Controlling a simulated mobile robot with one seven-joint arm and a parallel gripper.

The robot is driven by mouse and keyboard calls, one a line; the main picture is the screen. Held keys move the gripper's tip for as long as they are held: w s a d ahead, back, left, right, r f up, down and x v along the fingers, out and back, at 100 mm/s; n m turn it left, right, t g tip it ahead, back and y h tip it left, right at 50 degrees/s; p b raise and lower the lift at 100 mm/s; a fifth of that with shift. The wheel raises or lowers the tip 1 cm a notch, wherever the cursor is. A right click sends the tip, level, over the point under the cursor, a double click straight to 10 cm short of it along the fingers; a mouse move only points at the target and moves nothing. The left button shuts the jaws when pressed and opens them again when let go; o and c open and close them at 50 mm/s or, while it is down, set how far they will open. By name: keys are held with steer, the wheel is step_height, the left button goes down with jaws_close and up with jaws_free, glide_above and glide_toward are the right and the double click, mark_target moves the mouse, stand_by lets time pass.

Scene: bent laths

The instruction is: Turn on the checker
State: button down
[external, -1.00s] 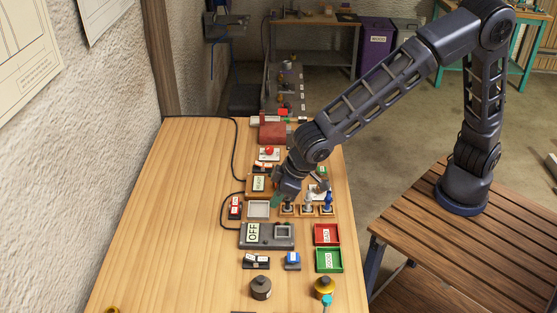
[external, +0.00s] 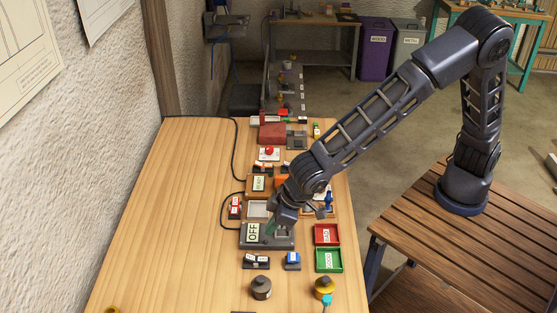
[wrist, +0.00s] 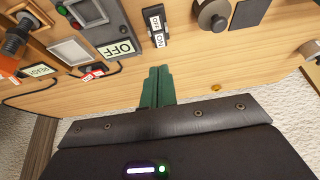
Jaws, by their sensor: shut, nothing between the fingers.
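The grey checker box (external: 284,243) stands on the wooden table, and its label reads OFF. It also shows at the upper left of the wrist view (wrist: 110,28), with a pale screen and small red and green lamps. A black rocker switch (external: 256,262) with white labels lies just in front of the box. In the wrist view the switch (wrist: 157,26) shows ON and OFF labels. My gripper (external: 268,230) is over the box in the external view. Its green fingers (wrist: 158,86) are shut, empty, and point toward the switch, apart from it in the picture.
A blue button block (external: 292,261) sits right of the switch. A red tray (external: 338,236) and a green tray (external: 339,262) stand at the table's right edge. Dark (external: 261,288) and yellow (external: 323,288) round knobs stand in front. The left part of the table is clear.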

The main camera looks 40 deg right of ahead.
mark_target(250, 257)
steer(key=x, duration=1.2)
steer(key=shift+w, duration=0.1)
steer(key=shift+w+a+f+g+h, duration=0.2)
steer(key=shift+a+g+h, duration=0.05)
steer(key=shift+g+h, duration=0.05)
steer(key=shift+s, duration=0.1)
steer(key=shift+d, duration=0.1)
steer(key=shift+s+d+r, duration=0.1)
steer(key=shift+s+d, duration=0.4)
steer(key=shift+s, duration=0.05)
stand_by(0.3)
step_height(250, 257, up, 14)
stand_by(0.7)
